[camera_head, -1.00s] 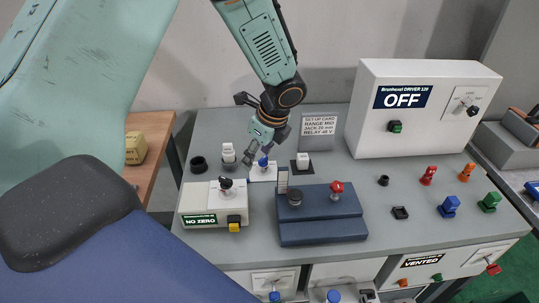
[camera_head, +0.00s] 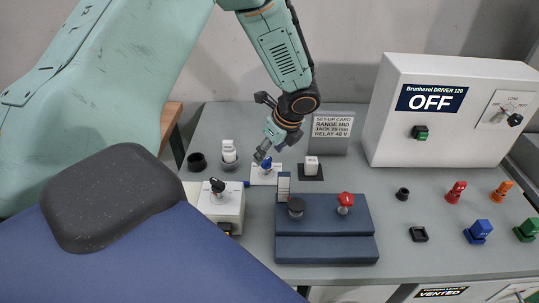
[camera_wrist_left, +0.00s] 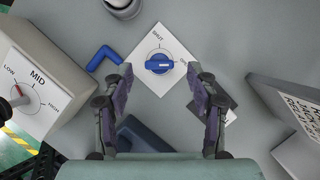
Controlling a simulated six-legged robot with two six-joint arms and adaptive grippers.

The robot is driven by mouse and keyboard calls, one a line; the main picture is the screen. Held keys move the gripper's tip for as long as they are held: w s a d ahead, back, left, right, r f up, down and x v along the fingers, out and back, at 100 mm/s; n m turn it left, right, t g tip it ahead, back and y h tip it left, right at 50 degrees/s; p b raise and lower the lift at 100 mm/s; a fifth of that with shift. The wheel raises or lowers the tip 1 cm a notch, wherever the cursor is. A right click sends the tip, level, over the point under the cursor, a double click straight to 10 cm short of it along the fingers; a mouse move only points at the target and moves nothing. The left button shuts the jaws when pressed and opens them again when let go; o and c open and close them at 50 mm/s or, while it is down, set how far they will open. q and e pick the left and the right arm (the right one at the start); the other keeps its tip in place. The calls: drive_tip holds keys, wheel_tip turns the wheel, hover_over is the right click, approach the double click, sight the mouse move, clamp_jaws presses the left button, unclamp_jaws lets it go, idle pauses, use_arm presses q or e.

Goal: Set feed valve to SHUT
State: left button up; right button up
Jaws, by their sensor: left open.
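The feed valve is a blue knob (camera_head: 267,163) on a white square plate (camera_head: 258,178) on the bench. In the left wrist view the knob (camera_wrist_left: 158,64) shows its grip bar lying roughly level, in line with the partly hidden label on the right. The word SHUT is at the plate's upper left. My left gripper (camera_head: 262,154) is at the knob from above. In the left wrist view its two fingers (camera_wrist_left: 160,82) are spread, one to each side below the knob, with nothing between them. I cannot tell whether they touch it. My right gripper is not in view.
A blue L-shaped key (camera_wrist_left: 104,58) lies left of the plate. A beige MID selector box (camera_wrist_left: 32,85) stands farther left. A white block on a black pad (camera_head: 311,167) and the set-up card (camera_head: 332,130) stand close on the right. A dark blue stepped block (camera_head: 325,250) lies in front.

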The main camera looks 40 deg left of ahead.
sight(266, 166)
use_arm(q)
drive_tip(key=shift+x, duration=0.9)
drive_tip(key=shift+w+a+f, duration=0.1)
drive_tip(key=shift+a+f, duration=0.05)
drive_tip(key=shift+f, duration=0.25)
drive_tip(key=shift+s, duration=0.55)
drive_tip(key=shift+w+f, duration=0.1)
drive_tip(key=shift+w, duration=0.45)
drive_tip(key=c, duration=0.4)
drive_tip(key=shift+s, duration=0.3)
drive_tip(key=c, duration=0.4)
drive_tip(key=shift+w, duration=0.1)
drive_tip(key=c, duration=0.3)
